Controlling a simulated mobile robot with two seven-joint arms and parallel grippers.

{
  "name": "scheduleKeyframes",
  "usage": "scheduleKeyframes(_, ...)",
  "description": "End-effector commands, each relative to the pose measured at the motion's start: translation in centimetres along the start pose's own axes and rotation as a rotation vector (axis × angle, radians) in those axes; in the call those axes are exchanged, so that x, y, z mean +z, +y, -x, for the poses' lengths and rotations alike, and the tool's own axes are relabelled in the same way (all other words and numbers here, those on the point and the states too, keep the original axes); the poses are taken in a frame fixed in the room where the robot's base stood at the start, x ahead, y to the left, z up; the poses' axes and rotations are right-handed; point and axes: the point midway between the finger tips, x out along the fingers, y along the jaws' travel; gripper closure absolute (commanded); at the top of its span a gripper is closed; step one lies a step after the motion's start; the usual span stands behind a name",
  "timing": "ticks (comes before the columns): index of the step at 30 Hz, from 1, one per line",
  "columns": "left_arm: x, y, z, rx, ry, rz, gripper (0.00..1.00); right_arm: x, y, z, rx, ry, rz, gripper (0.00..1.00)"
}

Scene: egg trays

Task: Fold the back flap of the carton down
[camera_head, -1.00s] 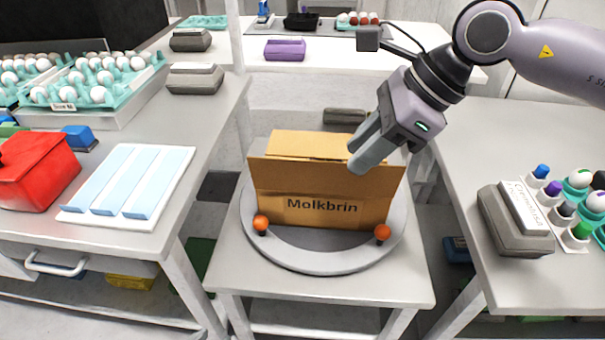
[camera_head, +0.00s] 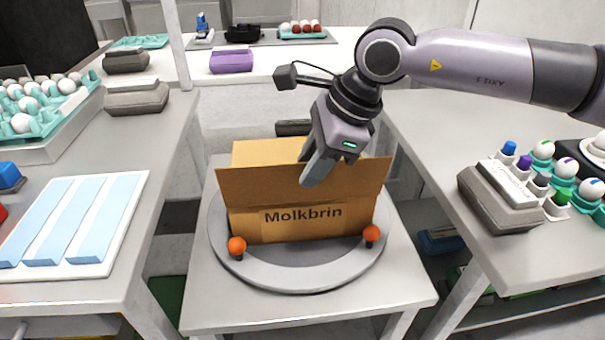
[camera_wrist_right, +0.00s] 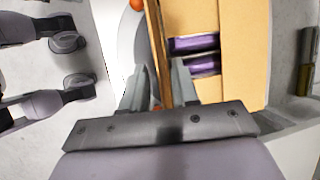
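The brown carton (camera_head: 303,216), lettered "Molkbrin", stands on a round grey turntable (camera_head: 290,275). A wide front flap (camera_head: 250,185) rises in front of its opening; behind it a lighter panel (camera_head: 265,152) shows at the back left. My right gripper (camera_head: 312,175) points down at the middle of the front flap. In the right wrist view its open fingers (camera_wrist_right: 160,85) are on either side of a thin upright cardboard edge (camera_wrist_right: 158,45); contact is unclear. Purple items (camera_wrist_right: 193,52) show inside the carton between light panels. Part of the back is hidden behind the gripper. My left gripper is out of view.
Two orange knobs (camera_head: 237,245) sit on the turntable's front rim. A bench with blue-striped panels (camera_head: 70,220) is at left, and one with a grey block (camera_head: 497,198) and egg holders at right. A dark object (camera_head: 293,128) lies behind the carton.

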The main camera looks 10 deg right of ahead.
Motion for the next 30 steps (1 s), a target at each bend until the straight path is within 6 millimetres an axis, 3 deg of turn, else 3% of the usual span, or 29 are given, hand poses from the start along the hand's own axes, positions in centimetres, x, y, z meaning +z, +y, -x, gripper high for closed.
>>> scheduleKeyframes(6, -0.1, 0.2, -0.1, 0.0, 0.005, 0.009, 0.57, 0.0, 0.0, -2.5, 0.001, 0.0, -0.001, 0.71)
scheduleKeyframes(16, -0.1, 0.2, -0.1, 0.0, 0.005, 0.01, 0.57, 0.0, 0.0, -2.9, -0.001, -0.001, -0.001, 0.71)
scheduleKeyframes(18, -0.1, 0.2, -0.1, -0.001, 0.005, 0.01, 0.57, 0.0, 0.0, -2.9, -0.001, -0.001, -0.001, 0.94)
scheduleKeyframes(19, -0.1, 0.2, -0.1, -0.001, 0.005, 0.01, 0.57, 0.0, 0.0, -2.9, -0.001, -0.001, -0.001, 1.0)
scheduleKeyframes(30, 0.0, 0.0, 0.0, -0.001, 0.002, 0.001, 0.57, 0.0, 0.0, -2.9, -0.001, -0.001, -0.001, 1.0)
